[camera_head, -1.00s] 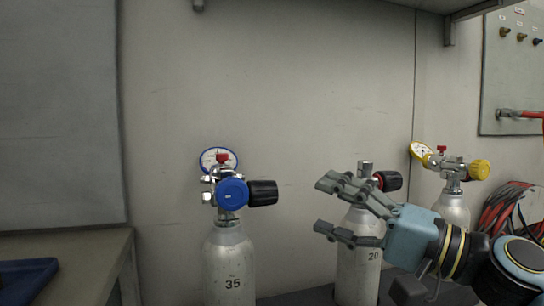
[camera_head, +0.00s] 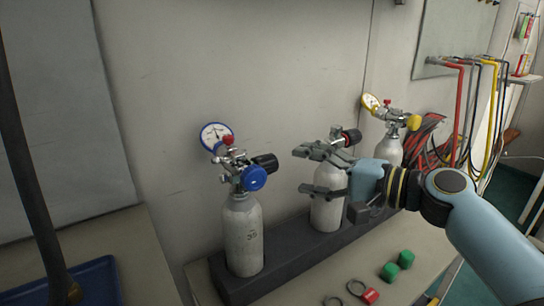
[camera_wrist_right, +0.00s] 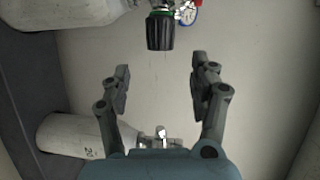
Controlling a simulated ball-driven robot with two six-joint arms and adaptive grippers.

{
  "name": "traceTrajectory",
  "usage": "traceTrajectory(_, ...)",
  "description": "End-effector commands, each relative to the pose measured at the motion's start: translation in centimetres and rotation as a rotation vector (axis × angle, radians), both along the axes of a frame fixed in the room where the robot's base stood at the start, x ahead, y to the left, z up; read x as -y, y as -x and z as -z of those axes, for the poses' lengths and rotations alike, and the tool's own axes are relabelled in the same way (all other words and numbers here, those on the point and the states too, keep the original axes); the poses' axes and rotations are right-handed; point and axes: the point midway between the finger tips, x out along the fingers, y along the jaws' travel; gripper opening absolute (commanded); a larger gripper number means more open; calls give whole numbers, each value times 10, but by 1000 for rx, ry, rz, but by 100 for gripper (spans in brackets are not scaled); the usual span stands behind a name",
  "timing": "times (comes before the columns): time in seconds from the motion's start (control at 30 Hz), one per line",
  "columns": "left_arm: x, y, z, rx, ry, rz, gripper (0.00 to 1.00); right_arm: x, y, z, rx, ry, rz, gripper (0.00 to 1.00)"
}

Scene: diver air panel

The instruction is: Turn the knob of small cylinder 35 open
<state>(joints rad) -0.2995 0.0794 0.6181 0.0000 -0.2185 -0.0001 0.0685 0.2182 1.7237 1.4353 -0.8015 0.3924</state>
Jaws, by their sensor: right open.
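Small cylinder 35 (camera_head: 243,238) is white and stands upright in the rack, its top carrying a regulator with a blue cap (camera_head: 254,179) and a blue-rimmed gauge (camera_head: 215,136). Its black knob (camera_head: 265,161) points right, toward my right gripper (camera_head: 301,170). The right gripper is open and empty, its fingers in front of cylinder 20 (camera_head: 327,205). In the right wrist view, the black knob (camera_wrist_right: 160,32) lies beyond the open fingertips (camera_wrist_right: 160,76), roughly centred between them and apart from them. My left gripper is not in view.
A third cylinder (camera_head: 388,150) with a yellow knob stands farther right. The dark rack (camera_head: 300,262) holds the cylinders against the wall. Green caps (camera_head: 390,272) and a red-tagged ring (camera_head: 369,295) lie in front. A blue tray (camera_head: 85,285) is at lower left.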

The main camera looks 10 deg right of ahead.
Motion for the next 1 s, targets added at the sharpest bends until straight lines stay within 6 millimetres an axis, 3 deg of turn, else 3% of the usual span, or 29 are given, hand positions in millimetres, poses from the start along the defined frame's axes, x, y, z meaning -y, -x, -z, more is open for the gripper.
traceTrajectory(0.2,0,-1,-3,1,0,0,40,-33,-33,3,1,-6,-1,62)
traceTrajectory(0.4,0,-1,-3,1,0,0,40,-52,-53,7,1,-3,0,62)
traceTrajectory(0.8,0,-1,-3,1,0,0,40,-58,-58,8,2,-1,0,62)
traceTrajectory(1.0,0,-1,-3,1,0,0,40,-58,-58,8,2,-1,0,36)
